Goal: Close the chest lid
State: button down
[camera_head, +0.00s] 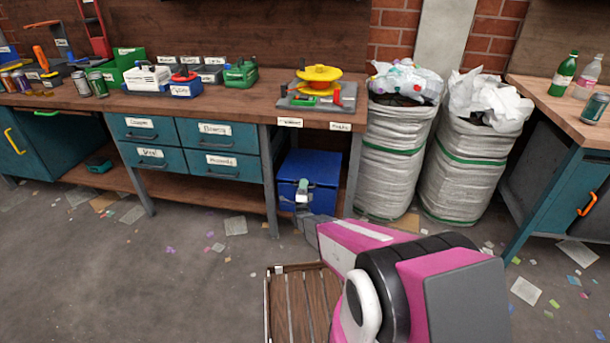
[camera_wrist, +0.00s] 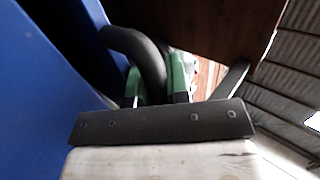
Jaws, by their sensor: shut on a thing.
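My arm covers part of the chest front. I cannot tell how far the lid is open.
The workbench (camera_head: 225,100) hangs over the chest, and its leg (camera_head: 268,185) stands just left of it. White sacks (camera_head: 390,160) of waste stand to the right. A wooden slatted crate (camera_head: 300,300) is in front. Paper scraps litter the open floor.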

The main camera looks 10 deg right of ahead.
jog(key=shift+v, duration=1.3)
jog(key=shift+w+f, duration=0.1)
jog(key=shift+f, duration=0.05)
jog(key=c, duration=1.4)
grip_release()
jog(key=shift+w, duration=0.1)
jog(key=shift+w+f, duration=0.1)
jog(key=shift+w, duration=0.1)
jog(key=shift+f, duration=0.1)
